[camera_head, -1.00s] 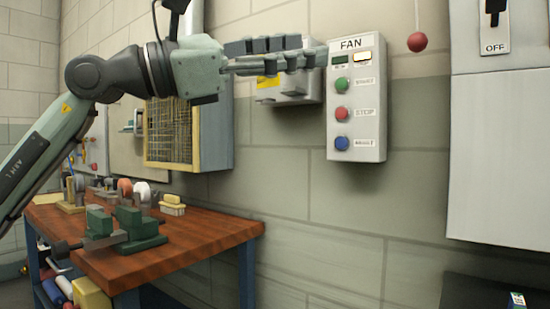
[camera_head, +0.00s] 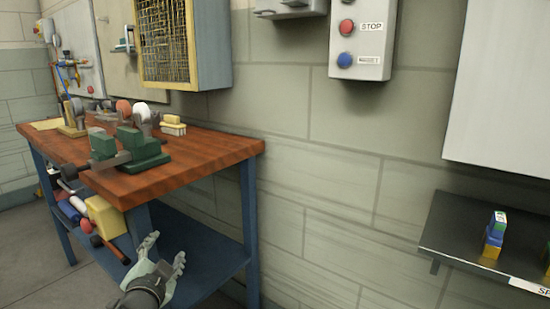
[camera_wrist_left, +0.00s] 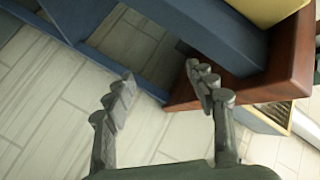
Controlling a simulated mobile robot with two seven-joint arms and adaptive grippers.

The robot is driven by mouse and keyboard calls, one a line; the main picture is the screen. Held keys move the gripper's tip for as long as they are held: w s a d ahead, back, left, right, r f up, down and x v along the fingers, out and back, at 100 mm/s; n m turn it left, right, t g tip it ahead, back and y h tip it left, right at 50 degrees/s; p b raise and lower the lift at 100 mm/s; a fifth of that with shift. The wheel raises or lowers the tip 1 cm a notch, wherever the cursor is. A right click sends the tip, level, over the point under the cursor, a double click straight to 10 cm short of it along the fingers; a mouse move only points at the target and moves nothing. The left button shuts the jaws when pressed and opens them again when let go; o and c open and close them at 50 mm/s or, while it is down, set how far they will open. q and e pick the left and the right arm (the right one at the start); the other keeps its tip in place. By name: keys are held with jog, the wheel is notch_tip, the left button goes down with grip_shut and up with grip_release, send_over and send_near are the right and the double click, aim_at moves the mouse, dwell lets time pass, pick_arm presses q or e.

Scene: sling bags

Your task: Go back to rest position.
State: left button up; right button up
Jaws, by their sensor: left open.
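My left gripper (camera_head: 160,256) is low in the head view, in front of the workbench's lower shelf. Its fingers are spread, with nothing between them. In the left wrist view the two fingers (camera_wrist_left: 160,88) stand apart, with the bench and wall tiles beyond them. My right gripper is in neither view.
The wooden workbench (camera_head: 215,150) stands at left, with a green vise (camera_head: 130,148) on top and a blue lower shelf (camera_head: 205,245). A dark shelf (camera_head: 455,230) juts out at right. The wall between is bare.

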pick_arm(q)
jog(key=s+a+f+n+g, duration=0.1)
jog(key=s+f+n+g, duration=0.15)
jog(key=s+f, duration=0.5)
jog(key=s+a+f+n+g, duration=0.1)
jog(key=s+f+g, duration=0.3)
jog(key=f, duration=0.6)
jog(key=s+f+n+g, duration=0.1)
jog(key=s+f+g, duration=0.2)
jog(key=s+f, duration=0.3)
jog(key=s+f+n+g, duration=0.1)
jog(key=s+f+g, duration=0.2)
jog(key=s, duration=1.1)
notch_tip(320, 180, down, 4)
jog(key=shift+s+r+n+h+p, duration=0.2)
jog(key=shift+s+n+h+p, duration=0.1)
jog(key=shift+n+h+p, duration=0.1)
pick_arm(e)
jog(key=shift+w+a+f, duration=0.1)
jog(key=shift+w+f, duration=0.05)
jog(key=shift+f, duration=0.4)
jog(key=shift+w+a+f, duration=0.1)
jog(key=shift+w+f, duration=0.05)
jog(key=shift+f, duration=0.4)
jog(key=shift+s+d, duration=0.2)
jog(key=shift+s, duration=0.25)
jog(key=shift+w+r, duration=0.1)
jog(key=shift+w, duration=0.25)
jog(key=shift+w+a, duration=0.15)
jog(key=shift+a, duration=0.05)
